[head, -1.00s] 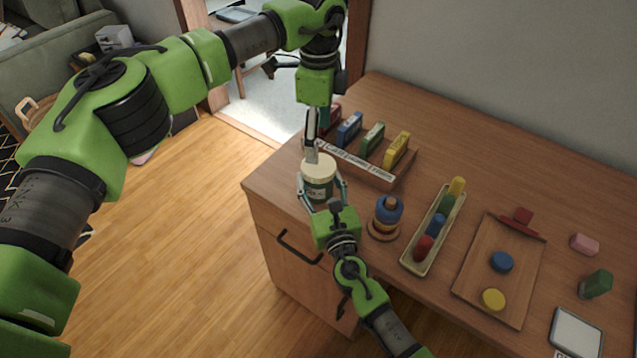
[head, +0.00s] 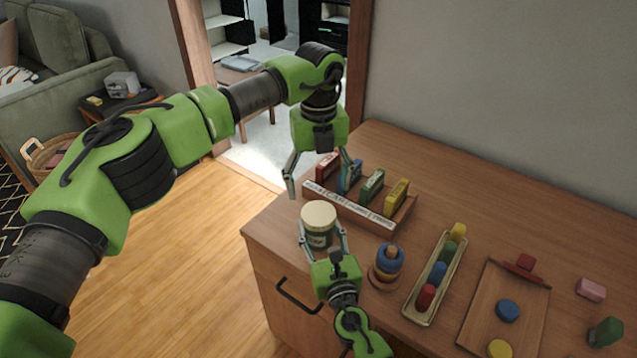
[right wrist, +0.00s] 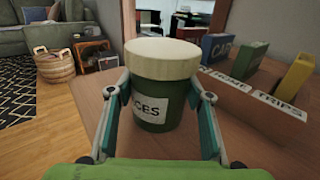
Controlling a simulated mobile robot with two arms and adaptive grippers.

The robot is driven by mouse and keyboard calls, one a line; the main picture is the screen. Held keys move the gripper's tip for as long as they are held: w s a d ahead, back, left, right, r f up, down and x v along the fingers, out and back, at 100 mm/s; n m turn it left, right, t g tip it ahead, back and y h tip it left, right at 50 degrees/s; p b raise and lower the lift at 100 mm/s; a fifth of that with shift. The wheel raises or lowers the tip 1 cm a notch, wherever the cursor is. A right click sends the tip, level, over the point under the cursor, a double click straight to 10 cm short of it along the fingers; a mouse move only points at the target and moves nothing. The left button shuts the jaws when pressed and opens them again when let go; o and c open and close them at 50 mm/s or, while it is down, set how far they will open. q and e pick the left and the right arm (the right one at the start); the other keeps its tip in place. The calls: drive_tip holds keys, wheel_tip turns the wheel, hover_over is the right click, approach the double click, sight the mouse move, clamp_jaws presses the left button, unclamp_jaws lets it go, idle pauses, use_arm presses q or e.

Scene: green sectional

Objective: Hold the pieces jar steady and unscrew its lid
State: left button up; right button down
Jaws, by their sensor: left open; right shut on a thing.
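The pieces jar (head: 317,238) is dark green with a cream lid (head: 318,214) and stands upright near the desk's left corner. The lid sits on top of the jar. In the right wrist view the jar (right wrist: 155,108) shows a white label ending in "CES", with its lid (right wrist: 162,60) above. My right gripper (head: 323,245) is shut on the jar body from the front, one finger on each side. My left gripper (head: 318,180) is open and empty above and behind the lid, pointing down, its fingers spread wide.
A wooden rack (head: 345,211) with several coloured boxes stands just behind the jar. A ring stacker (head: 387,263) and a long tray of pegs (head: 407,315) stand to the right. A wooden board (head: 479,300) lies further right. The desk's left edge is close to the jar.

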sight(319, 213)
use_arm(q)
drive_tip(key=m, duration=1)
drive_tip(key=shift+m, duration=0.3)
drive_tip(key=m, duration=2)
drive_tip(key=shift+m, duration=0.3)
drive_tip(key=m, duration=0.9)
drive_tip(key=shift+m, duration=0.3)
drive_tip(key=shift+f, duration=0.3)
wheel_tip(319, 213, down, 7)
drive_tip(key=shift+f, duration=0.2)
drive_tip(key=shift+c, duration=0.3)
